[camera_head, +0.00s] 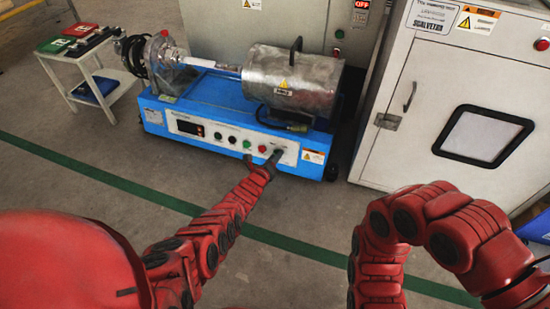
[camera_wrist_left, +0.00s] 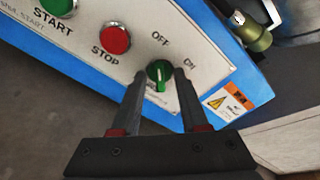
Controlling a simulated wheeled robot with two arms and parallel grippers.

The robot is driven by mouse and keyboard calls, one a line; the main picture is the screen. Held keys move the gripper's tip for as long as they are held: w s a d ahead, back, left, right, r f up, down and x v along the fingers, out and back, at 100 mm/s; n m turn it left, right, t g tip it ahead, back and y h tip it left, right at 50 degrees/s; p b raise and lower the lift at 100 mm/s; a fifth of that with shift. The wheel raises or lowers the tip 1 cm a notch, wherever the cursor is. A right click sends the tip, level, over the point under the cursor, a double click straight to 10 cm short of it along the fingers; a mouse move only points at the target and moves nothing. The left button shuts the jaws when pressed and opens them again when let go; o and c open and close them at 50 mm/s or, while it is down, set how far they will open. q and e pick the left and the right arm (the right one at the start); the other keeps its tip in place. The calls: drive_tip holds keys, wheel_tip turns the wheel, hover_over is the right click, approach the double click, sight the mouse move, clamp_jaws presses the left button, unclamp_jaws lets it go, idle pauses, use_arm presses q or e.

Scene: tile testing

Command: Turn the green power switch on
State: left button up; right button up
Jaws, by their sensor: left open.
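The green power switch (camera_wrist_left: 159,71) is a round knob with a raised grip, on the machine's white control panel (camera_wrist_left: 85,12). "OFF" and "ON" labels are printed above it and to its upper right. In the wrist view the grip stands roughly upright; which label it marks is hard to tell. My left gripper (camera_wrist_left: 160,78) is open, with one finger on each side of the knob; contact is unclear. In the head view my left gripper (camera_head: 273,160) is at the panel's right end and largely hides the switch. My right arm is folded at the right; its gripper is out of view.
A red STOP button (camera_wrist_left: 115,39) and a green START button (camera_wrist_left: 58,5) sit left of the switch. The blue machine (camera_head: 222,95) carries a metal cylinder (camera_head: 300,80). A white cabinet (camera_head: 430,100) stands at right, a small side table (camera_head: 95,65) at left.

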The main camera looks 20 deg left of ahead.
use_arm(q)
clamp_jaws()
drive_tip(key=shift+m, duration=0.3)
drive_tip(key=shift+m+y+b, duration=0.55)
drive_tip(key=shift+m+b, duration=0.7)
drive_tip(key=shift+m, duration=2.8)
drive_tip(key=shift+m+y+b, duration=0.55)
drive_tip(key=shift+m+b, duration=0.7)
drive_tip(key=shift+m, duration=2.8)
use_arm(e)
drive_tip(key=shift+s+a+f+m+g+y, duration=0.1)
drive_tip(key=shift+s+a+f+g+y, duration=0.2)
drive_tip(key=shift+f+g, duration=0.45)
drive_tip(key=shift+s+a+f+m+g+y, duration=0.1)
drive_tip(key=shift+f+g+y, duration=0.25)
drive_tip(key=shift+f+g, duration=0.4)
drive_tip(key=shift+s+a+f+m+g+y, duration=0.15)
drive_tip(key=shift+f+g+y, duration=0.3)
drive_tip(key=shift+g, duration=0.45)
use_arm(q)
unclamp_jaws()
